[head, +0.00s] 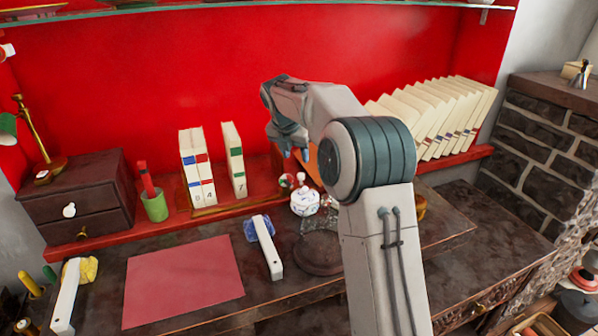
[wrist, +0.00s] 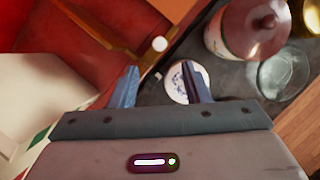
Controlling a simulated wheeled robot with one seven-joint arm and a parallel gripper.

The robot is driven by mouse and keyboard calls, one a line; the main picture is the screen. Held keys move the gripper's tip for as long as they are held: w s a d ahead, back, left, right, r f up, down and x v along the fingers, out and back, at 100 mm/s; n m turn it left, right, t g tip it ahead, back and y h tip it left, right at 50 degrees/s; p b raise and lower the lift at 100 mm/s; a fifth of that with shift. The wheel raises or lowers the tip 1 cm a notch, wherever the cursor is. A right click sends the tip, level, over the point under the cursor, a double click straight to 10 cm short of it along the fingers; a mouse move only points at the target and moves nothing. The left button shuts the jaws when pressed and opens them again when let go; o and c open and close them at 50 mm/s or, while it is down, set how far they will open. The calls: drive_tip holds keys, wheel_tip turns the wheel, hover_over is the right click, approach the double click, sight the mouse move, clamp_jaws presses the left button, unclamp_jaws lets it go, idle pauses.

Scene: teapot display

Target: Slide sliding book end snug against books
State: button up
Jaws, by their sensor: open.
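Pale upright books (head: 197,168) stand on a wooden rack on the red ledge at the left, with another upright book (head: 233,160) a small gap to their right. A wooden panel (head: 314,162), which looks like the sliding book end, is mostly hidden behind my arm. In the wrist view a brown wooden bar (wrist: 98,28) ends near a white round knob (wrist: 160,44); it may be the same book end. My gripper (head: 296,153) is open and empty above the ledge. Its fingers (wrist: 158,72) point toward the bar and knob, apparently without touching. A pale book (wrist: 40,95) shows at left.
A white teapot (head: 305,202) stands below my gripper. In the wrist view a lidded pot (wrist: 245,28) and a glass dish (wrist: 285,75) are at right. Leaning books (head: 440,112) fill the ledge's right side. A green cup (head: 155,206) stands left of the books.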

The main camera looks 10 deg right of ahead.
sight(301, 175)
drive_tip(key=x, duration=0.9)
drive_tip(key=shift+r, duration=0.1)
clamp_jaws()
